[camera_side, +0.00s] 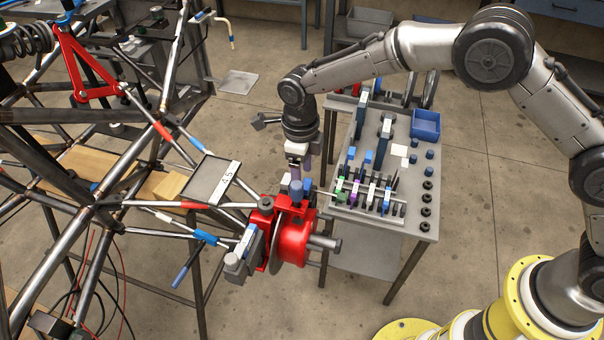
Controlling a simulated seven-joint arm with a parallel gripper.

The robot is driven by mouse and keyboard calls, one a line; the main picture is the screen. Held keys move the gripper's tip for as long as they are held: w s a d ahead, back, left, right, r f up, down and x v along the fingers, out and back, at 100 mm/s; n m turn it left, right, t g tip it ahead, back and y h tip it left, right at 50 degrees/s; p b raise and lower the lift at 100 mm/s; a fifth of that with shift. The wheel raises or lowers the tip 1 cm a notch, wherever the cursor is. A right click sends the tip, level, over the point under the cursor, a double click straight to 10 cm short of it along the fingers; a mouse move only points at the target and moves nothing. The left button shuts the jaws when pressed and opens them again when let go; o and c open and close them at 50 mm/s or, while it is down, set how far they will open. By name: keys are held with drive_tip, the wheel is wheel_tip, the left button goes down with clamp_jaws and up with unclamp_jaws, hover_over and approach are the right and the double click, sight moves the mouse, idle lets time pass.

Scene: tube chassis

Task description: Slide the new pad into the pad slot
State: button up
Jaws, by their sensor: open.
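The red caliper and hub assembly (292,238) sits at the end of the chassis arms, with a grey disc edge showing at its left side. My gripper (298,178) points down just above the top of the caliper, and its jaws are open. A blue piece (296,189) shows right below the fingers at the caliper's top; I cannot tell whether it is a pad or touches the fingers. The pad slot is too small and covered to make out. Several pad-like pieces with coloured marks stand in a rack (368,207) on the grey bench.
The grey bench (410,217) right of the caliper carries blue and dark cylinders and a blue bin (425,124). The tube chassis (120,150) fills the left side, with a tagged tray (212,181) near the caliper. Open floor lies in front.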

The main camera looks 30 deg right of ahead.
wheel_tip(320, 180, up, 13)
idle(0.4)
drive_tip(key=shift+w+a+r, duration=0.1)
